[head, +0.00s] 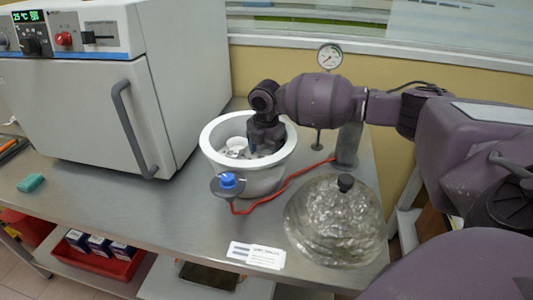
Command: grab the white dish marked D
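A small white dish (236,146) sits inside a white-rimmed round vessel (211,137) on the metal bench. No letter D can be read on it at this size. Other small pale shapes lie low in the vessel, too small to tell apart. My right gripper (262,150) points down into the vessel, to the right of the white dish. Its fingertips are partly hidden, and I cannot tell whether they are open or hold anything. My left gripper is not in view.
A clear domed lid (334,222) with a black knob lies on the bench at the front right. A blue-knobbed valve (228,183) and red hose (290,180) are by the vessel. A gauge (330,57) and metal cylinder (348,147) stand behind. A large oven (75,110) fills the left.

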